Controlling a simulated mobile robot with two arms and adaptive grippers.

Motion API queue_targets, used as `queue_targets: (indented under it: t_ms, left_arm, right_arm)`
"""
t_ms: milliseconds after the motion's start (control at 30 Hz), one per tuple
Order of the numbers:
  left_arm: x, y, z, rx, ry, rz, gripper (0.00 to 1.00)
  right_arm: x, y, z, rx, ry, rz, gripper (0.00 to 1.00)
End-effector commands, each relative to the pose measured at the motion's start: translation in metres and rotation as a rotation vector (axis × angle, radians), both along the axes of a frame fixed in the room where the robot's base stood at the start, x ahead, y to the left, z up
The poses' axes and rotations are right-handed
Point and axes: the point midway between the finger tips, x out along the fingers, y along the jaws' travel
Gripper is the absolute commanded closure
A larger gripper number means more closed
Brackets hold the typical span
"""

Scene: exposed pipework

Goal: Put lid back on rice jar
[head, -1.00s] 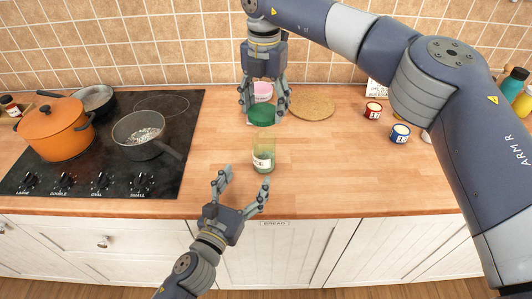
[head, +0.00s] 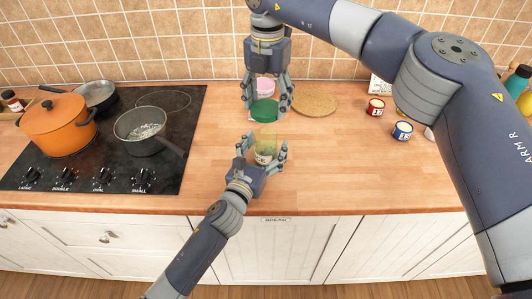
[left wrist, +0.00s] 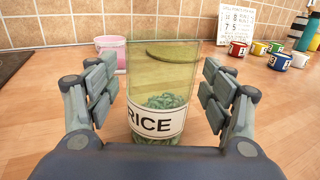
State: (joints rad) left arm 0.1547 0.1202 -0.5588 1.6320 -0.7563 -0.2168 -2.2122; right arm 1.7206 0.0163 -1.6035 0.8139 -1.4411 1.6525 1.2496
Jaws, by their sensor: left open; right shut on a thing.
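The rice jar (head: 265,140) is tall clear glass with a greenish tint and stands upright on the counter. In the left wrist view the jar (left wrist: 158,85) shows a white RICE label and pale grains at the bottom. My left gripper (head: 262,147) is open, its fingers on either side of the jar, with gaps visible in the wrist view. My right gripper (head: 265,102) is shut on the green lid (head: 263,110), behind and above the jar. The lid and right gripper are not clearly visible in the left wrist view.
A pink cup (head: 264,88) and a round cork mat (head: 314,99) are behind. Red (head: 375,107) and blue (head: 402,130) mugs stand to the right. The hob holds an orange pot (head: 58,125) and a grey saucepan (head: 142,127). The front right counter is clear.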

Motion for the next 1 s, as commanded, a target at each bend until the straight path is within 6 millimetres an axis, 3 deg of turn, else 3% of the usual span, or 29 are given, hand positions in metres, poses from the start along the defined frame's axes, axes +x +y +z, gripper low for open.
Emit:
queue_targets:
  t_ms: [333,633,767,1000]
  left_arm:
    - [0.003,-0.002,0.000,-0.001,-0.001,0.000,0.26]
    - [0.003,-0.001,0.000,0.000,-0.001,0.000,0.91]
    - [0.003,-0.001,0.000,0.000,-0.001,0.000,0.93]
    - [0.003,-0.001,0.000,0.000,-0.001,0.000,0.93]
  right_arm:
    - [0.000,0.000,0.000,0.000,0.000,0.000,0.49]
    - [0.000,0.000,0.000,0.000,0.000,0.000,0.49]
    - [0.000,0.000,-0.003,0.000,0.001,0.000,0.49]
    - [-0.001,-0.001,-0.034,-0.001,0.004,0.000,0.49]
